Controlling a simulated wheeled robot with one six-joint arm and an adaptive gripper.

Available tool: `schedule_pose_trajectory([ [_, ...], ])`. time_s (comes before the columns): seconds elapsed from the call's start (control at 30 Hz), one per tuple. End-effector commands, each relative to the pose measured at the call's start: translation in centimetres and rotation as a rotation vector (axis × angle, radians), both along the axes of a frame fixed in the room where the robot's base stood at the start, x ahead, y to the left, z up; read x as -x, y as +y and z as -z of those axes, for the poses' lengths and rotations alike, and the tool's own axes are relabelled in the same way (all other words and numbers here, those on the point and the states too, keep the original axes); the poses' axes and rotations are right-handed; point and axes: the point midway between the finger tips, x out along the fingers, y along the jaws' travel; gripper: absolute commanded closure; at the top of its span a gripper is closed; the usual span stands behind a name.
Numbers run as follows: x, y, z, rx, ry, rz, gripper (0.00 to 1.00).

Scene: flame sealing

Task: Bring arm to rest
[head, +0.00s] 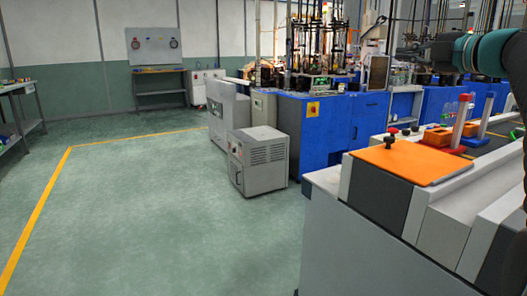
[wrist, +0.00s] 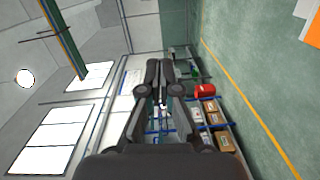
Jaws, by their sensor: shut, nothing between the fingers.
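My arm shows at the right edge of the head view, raised beside the workbench, with a teal joint near the top right. My gripper is outside the head view. In the wrist view my gripper (wrist: 160,72) is shut and empty, with its two dark fingers together. It points out into the room, away from the bench, and the wrist picture is turned on its side. Nothing touches the fingers.
A grey cabinet (head: 258,160) stands before blue machines (head: 330,125). The green floor at left, with a yellow line (head: 50,205), is clear.

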Motion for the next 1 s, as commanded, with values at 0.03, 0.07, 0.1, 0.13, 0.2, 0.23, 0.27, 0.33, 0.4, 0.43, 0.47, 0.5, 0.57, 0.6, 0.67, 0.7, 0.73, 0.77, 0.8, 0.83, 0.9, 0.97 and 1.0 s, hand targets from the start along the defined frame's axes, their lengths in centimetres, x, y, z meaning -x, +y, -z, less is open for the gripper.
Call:
schedule_pose_trajectory([
  [0.03, 0.1, 0.9, -0.7, -0.037, -0.031, 0.016, 1.0],
  [0.07, 0.1, 1.2, -1.2, -0.063, -0.052, 0.032, 1.0],
  [0.1, 0.1, 1.6, -1.8, -0.103, -0.08, 0.055, 1.0],
  [0.13, 0.3, 2.0, -2.3, -0.137, -0.102, 0.076, 1.0],
  [0.2, 0.7, 2.6, -3.1, -0.235, -0.147, 0.136, 1.0],
  [0.23, 0.9, 2.8, -3.3, -0.28, -0.163, 0.166, 1.0],
  [0.27, 1.2, 2.9, -3.3, -0.33, -0.175, 0.2, 1.0],
  [0.33, 2.1, 2.8, -2.8, -0.443, -0.188, 0.281, 1.0],
  [0.4, 3.1, 2.6, -1.5, -0.554, -0.177, 0.367, 1.0],
  [0.43, 3.6, 2.4, -0.7, -0.602, -0.166, 0.406, 1.0],
  [0.47, 4.1, 2.3, 0.3, -0.649, -0.15, 0.445, 1.0],
  [0.5, 4.8, 2.2, 1.9, -0.709, -0.122, 0.497, 1.0],
  [0.57, 6.1, 2.2, 4.7, -0.796, -0.067, 0.576, 1.0],
  [0.6, 7.0, 2.2, 6.8, -0.85, -0.023, 0.629, 1.0],
  [0.67, 8.5, 2.6, 10.4, -0.926, 0.059, 0.707, 1.0],
  [0.7, 9.6, 2.9, 12.9, -0.967, 0.116, 0.755, 1.0],
  [0.73, 10.3, 3.2, 14.6, -0.996, 0.162, 0.787, 1.0],
  [0.77, 11.2, 3.6, 16.4, -1.021, 0.206, 0.819, 1.0],
  [0.8, 12.3, 4.1, 18.7, -1.05, 0.267, 0.858, 1.0],
  [0.83, 13.2, 4.6, 20.4, -1.07, 0.314, 0.885, 1.0],
  [0.9, 15.3, 5.8, 24.3, -1.109, 0.426, 0.944, 1.0],
  [0.97, 17.2, 7.0, 27.5, -1.132, 0.526, 0.99, 1.0],
  [1.0, 18.6, 7.9, 29.6, -1.145, 0.593, 1.017, 1.0],
])
